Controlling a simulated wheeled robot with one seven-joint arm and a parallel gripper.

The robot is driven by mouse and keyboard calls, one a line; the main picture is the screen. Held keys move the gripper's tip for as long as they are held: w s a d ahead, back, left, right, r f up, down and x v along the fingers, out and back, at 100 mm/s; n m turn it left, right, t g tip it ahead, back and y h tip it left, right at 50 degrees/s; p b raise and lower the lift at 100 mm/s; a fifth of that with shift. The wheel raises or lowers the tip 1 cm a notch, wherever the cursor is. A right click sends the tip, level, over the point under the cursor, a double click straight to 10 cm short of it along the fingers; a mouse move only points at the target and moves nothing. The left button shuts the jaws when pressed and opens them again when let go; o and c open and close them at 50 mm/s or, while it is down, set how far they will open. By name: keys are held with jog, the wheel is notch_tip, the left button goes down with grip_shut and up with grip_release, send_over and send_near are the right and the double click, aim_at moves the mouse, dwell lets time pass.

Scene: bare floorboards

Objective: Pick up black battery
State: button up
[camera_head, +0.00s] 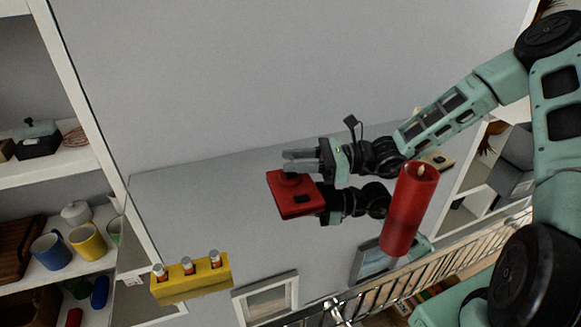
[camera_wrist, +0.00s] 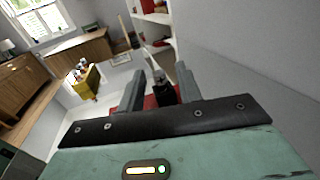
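The black battery (camera_wrist: 163,93), dark with a pale metallic top, stands between my gripper's two fingers in the wrist view. My gripper (camera_wrist: 160,88) is open around it, with red showing in the gap beside the left finger. I cannot tell whether the right finger touches the battery. In the head view, my gripper (camera_head: 299,161) reaches leftward over a red block (camera_head: 287,204), which has a dark patch on its face. The battery is not clearly visible there. The red block also shows behind the battery in the wrist view (camera_wrist: 150,102).
A red candle (camera_head: 408,212) stands to the right of the red block. A yellow holder (camera_head: 192,284) with several batteries is at lower left. White shelves (camera_head: 95,140) with mugs and boxes are at left. A metal railing (camera_head: 400,290) runs across the lower right.

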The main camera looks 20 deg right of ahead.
jog(key=shift+w+a, duration=0.2)
jog(key=shift+a, duration=0.45)
grip_shut()
jog(key=shift+r, duration=0.1)
